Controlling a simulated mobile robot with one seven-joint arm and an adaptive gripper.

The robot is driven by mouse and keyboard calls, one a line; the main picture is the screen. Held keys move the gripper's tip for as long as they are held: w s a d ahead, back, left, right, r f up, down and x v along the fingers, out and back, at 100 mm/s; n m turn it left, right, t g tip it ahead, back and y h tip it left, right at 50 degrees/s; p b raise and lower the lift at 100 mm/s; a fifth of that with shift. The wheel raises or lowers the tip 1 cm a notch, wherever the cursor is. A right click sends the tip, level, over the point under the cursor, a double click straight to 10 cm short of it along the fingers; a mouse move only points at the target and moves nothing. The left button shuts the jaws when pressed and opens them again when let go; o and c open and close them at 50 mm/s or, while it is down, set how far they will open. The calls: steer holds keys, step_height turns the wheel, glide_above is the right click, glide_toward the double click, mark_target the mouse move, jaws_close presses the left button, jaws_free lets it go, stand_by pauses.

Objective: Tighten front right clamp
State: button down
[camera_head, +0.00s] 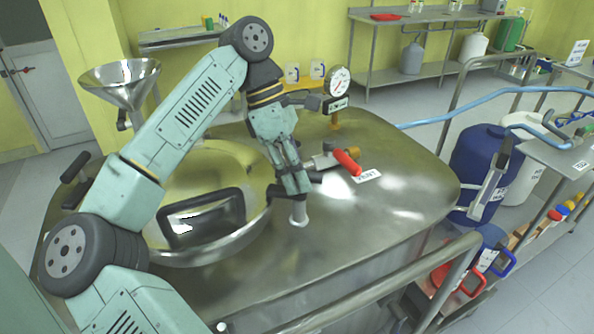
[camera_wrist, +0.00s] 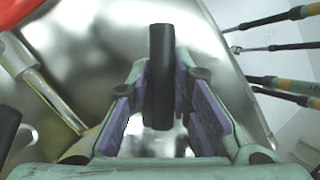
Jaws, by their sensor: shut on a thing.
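The front right clamp shows as an upright black handle (camera_wrist: 160,60) in the wrist view, between the purple pads of my gripper (camera_wrist: 165,115). In the head view my gripper (camera_head: 291,186) reaches down at the right edge of the round lid (camera_head: 215,160) and is shut on the handle. A pale metal post (camera_head: 299,213) of the clamp stands just below the fingers on the steel reactor top. The fingers hide most of the clamp in the head view, so I cannot tell how tight it is.
A red-handled valve (camera_head: 346,161) sits close to the right of my gripper, with a pressure gauge (camera_head: 338,81) behind it. A steel funnel (camera_head: 121,83) stands at the left. A metal railing (camera_head: 380,284) crosses the front.

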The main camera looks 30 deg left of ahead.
steer(key=shift+s+d, duration=0.1)
stand_by(0.3)
steer(key=c, duration=1.5)
jaws_free()
steer(key=v, duration=0.7)
steer(key=shift+r, duration=0.25)
